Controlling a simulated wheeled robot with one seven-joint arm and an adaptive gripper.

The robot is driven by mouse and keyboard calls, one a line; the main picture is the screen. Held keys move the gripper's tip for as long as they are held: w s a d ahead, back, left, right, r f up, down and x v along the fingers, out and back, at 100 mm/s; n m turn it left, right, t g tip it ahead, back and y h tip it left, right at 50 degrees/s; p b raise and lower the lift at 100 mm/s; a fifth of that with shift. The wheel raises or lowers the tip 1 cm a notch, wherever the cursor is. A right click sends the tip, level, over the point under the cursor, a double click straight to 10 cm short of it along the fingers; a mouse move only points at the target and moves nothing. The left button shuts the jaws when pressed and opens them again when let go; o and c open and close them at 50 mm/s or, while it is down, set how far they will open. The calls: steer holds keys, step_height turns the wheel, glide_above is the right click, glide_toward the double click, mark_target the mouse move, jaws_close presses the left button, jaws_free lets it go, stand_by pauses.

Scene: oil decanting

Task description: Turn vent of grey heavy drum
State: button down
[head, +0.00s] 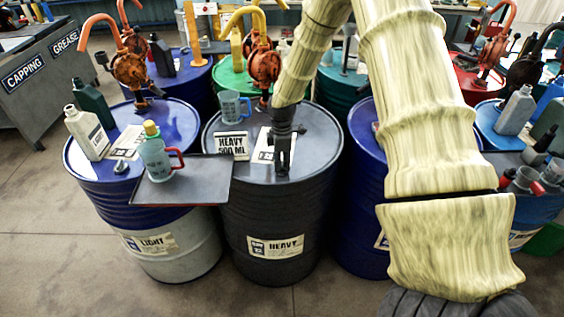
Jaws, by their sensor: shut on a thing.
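The grey heavy drum (275,215) stands upright in the middle of the head view, with a HEAVY label on its front. A HEAVY 500 ML card (232,146) and a teal measuring jug (231,107) are on its top. My gripper (283,168) points down at the drum top, near its front middle. Its fingers are shut at the lid, where the vent appears to be. The vent itself is hidden by the fingers, so I cannot tell its angle.
A dark tray (212,188) with a teal, red-handled jug (158,153) juts out left of my gripper. The blue light drum (108,205) stands left, bearing bottles. Orange-red hand pumps (264,62) rise behind. Another blue drum (357,200) stands close on the right.

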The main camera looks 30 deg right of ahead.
steer(key=m, duration=0.3)
steer(key=shift+m, duration=0.4)
steer(key=m, duration=0.4)
steer(key=shift+w+m, duration=0.1)
steer(key=shift+m, duration=0.2)
steer(key=m, duration=0.4)
steer(key=shift+r+m+b, duration=0.1)
steer(key=shift+m+b, duration=0.2)
steer(key=shift+b, duration=0.05)
steer(key=shift+d+m, duration=0.1)
steer(key=shift+m, duration=1.9)
steer(key=c, duration=1.7)
jaws_free()
steer(key=shift+o, duration=1.3)
